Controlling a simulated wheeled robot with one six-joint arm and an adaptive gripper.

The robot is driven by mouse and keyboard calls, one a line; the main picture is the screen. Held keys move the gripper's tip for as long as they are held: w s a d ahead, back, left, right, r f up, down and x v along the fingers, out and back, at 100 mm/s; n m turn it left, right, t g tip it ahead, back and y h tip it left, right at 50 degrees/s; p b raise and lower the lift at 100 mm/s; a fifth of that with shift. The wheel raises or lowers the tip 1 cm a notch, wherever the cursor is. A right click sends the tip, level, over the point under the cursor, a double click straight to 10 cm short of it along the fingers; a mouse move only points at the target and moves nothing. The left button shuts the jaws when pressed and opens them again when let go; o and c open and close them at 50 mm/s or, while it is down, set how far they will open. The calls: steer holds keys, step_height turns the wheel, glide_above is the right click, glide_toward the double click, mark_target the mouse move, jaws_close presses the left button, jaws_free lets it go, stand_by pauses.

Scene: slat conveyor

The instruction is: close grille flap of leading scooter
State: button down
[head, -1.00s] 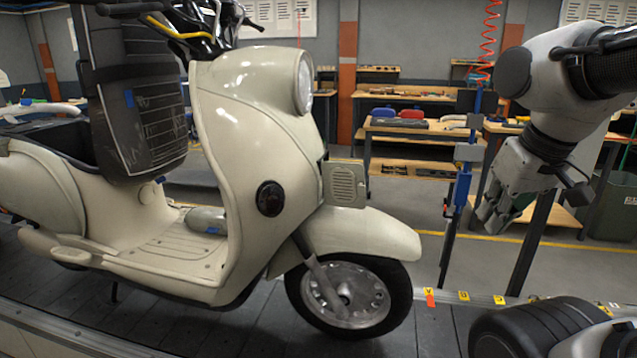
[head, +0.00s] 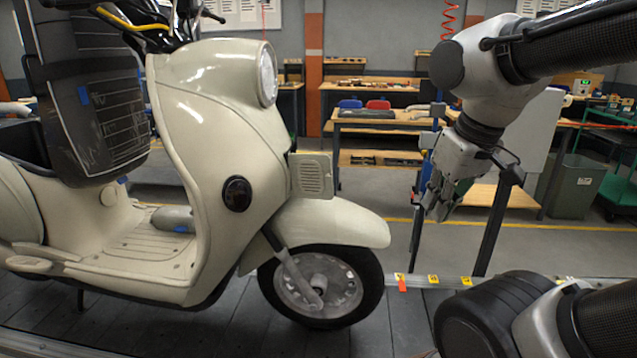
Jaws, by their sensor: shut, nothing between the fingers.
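The leading scooter (head: 225,150) is cream and stands upright on the conveyor, its front wheel (head: 318,290) to the right. Its grille flap (head: 312,175) is a small cream panel with slots. It sticks out forward from the front of the leg shield, above the front fender, and stands open. My gripper (head: 432,208) is to the right of the flap, slightly lower in the picture and clear of it, fingers pointing down. It is shut and empty. The flap's hinge side is partly hidden by the shield edge.
The dark slat conveyor (head: 400,325) runs under the scooter, with a pale edge rail carrying yellow markers (head: 433,280). A thin dark post (head: 495,230) stands behind my gripper. Workbenches (head: 385,120) and a grey-green bin (head: 575,185) are farther back. Free room lies between flap and gripper.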

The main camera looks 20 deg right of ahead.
mark_target(325, 182)
steer(key=w+a+r+m+h, duration=0.2)
steer(key=w+a+r+m, duration=0.1)
steer(key=w+a, duration=0.6)
steer(key=w+a+r+m+h, duration=0.15)
steer(key=w+a+m, duration=0.25)
steer(key=w+a, duration=0.45)
steer(key=shift+m, duration=0.7)
steer(key=shift+w+d+r+x, duration=0.1)
steer(key=shift+w+d+x, duration=0.1)
steer(key=shift+x, duration=1.5)
steer(key=shift+w+d+r+x, duration=0.1)
steer(key=shift+w+x, duration=0.1)
steer(key=shift+x, duration=1.45)
steer(key=shift+w+d+r+x, duration=0.1)
steer(key=shift+w+d+x, duration=0.05)
steer(key=shift+x, duration=1.55)
steer(key=shift+d, duration=0.1)
